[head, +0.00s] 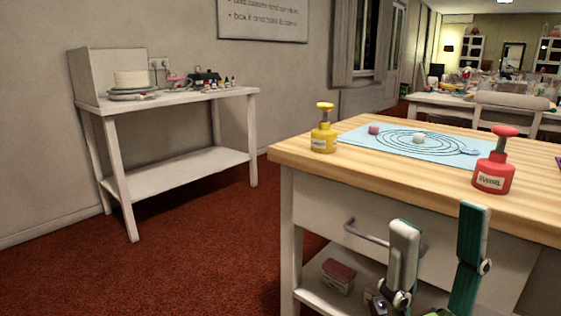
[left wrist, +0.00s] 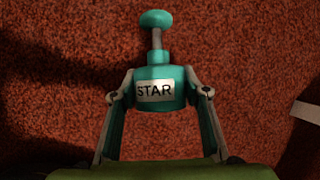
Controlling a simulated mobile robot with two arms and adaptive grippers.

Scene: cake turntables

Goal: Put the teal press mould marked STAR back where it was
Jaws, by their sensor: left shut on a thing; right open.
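The teal press mould marked STAR (left wrist: 153,71) shows in the left wrist view, with a round knob on a metal stem and a white label. My left gripper (left wrist: 160,94) is shut on its body, one finger on each side, with red carpet behind it. Neither this mould nor my left gripper shows in the head view. My right gripper (head: 440,220) is open and empty, in front of the wooden-topped table (head: 370,174). A yellow press mould (head: 323,138) stands at the table's left corner. A red press mould (head: 493,175), label partly readable as WIRL, stands further right.
A light-blue mat (head: 378,146) with printed rings lies on the table, with a pink piece (head: 374,130) and a pale piece (head: 419,138) on it. A drawer handle (head: 366,233) juts out in front. A white side table (head: 195,97) stands against the left wall; carpet lies open between.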

